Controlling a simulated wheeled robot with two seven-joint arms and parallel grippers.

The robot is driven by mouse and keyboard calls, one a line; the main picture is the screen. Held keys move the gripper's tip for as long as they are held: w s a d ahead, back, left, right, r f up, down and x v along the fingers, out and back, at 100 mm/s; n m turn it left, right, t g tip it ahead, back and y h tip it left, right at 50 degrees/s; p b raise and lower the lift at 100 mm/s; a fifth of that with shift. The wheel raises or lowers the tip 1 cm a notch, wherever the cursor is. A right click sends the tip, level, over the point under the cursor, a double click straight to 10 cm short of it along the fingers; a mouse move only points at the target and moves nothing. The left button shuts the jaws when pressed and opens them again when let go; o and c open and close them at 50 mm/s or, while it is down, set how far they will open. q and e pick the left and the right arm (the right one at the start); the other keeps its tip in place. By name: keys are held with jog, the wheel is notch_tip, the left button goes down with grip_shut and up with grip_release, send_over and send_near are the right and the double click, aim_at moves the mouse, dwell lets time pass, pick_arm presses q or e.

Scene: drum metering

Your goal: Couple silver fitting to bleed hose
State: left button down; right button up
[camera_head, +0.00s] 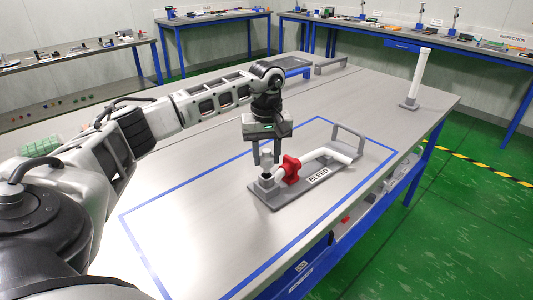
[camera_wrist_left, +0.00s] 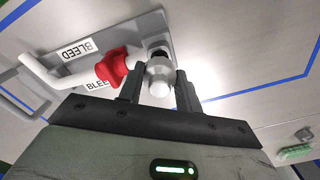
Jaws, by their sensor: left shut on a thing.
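The silver fitting (camera_head: 267,157) is a short pale metal cylinder, held upright between the fingers of my left gripper (camera_head: 267,162). The wrist view shows the fitting (camera_wrist_left: 160,77) between both fingertips (camera_wrist_left: 158,80). The bleed hose (camera_head: 337,153) is a white pipe with a red valve-like part (camera_head: 290,169), on a grey base labelled BLEED (camera_head: 318,177). Its dark-mouthed end (camera_head: 267,180) stands at the left of the base, just below the fitting. In the wrist view this end (camera_wrist_left: 159,51) is partly hidden behind the fitting. I cannot tell whether they touch. My right gripper is not in view.
The base has a grey handle (camera_head: 350,136) at its right end. It stands inside a blue tape outline (camera_head: 210,185) on the metal table (camera_head: 190,225). A white post on a stand (camera_head: 418,78) is at the back right. Table left of the base is clear.

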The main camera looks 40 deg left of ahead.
aim_at(267, 156)
pick_arm(q)
jog(key=shift+f+b, duration=0.4)
jog(key=shift+f, duration=0.25)
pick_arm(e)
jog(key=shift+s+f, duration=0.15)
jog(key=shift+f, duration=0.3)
pick_arm(q)
jog(key=shift+f+b, duration=0.65)
jog(key=shift+f, duration=0.45)
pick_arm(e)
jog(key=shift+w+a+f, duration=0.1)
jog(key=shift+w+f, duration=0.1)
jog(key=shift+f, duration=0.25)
pick_arm(q)
jog(key=c, duration=0.9)
grip_release()
notch_tip(267, 156, up, 16)
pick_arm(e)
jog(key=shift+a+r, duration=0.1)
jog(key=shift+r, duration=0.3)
